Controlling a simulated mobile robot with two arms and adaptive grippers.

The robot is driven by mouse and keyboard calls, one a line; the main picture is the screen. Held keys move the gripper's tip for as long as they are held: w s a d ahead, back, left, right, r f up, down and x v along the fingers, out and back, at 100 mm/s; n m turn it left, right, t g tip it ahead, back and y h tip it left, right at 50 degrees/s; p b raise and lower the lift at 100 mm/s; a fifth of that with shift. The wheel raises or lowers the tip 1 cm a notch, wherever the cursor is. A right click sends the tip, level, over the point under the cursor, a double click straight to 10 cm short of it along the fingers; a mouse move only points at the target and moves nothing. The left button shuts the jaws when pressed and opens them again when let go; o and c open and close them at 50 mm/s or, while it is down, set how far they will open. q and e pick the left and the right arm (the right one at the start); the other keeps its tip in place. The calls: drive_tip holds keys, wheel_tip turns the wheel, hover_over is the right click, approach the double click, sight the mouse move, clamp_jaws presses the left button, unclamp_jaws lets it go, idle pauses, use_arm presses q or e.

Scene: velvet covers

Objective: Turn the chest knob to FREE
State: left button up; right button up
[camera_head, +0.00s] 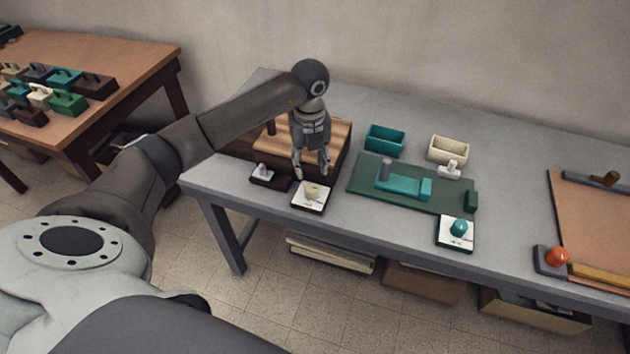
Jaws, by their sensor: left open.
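A brown wooden chest (338,150) with a striped lid stands at the left end of the grey table. In front of it lies a white dial plate with a cream knob (312,191), close to the chest's front. The plate's markings are too small to read, so I cannot tell where the knob points. My left gripper (312,174) points down with its fingers apart, just above and behind the cream knob. I cannot tell if it touches the knob. My left arm and hand hide part of the chest. My right gripper is not in view.
A dark block with a pale handle (263,174) sits left of the knob. A green board (358,180) with a teal fixture lies to the right, with a teal-knob plate (457,245) in front. Teal (385,141) and cream (447,152) bins stand behind. An orange knob (558,257) is farther right.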

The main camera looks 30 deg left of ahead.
sight(311, 187)
use_arm(q)
wheel_tip(311, 187, down, 8)
drive_tip(key=shift+w+f+p, duration=0.1)
drive_tip(key=shift+f+p, duration=0.15)
drive_tip(key=shift+p, duration=0.25)
drive_tip(key=c, duration=0.8)
drive_tip(key=shift+o, duration=0.2)
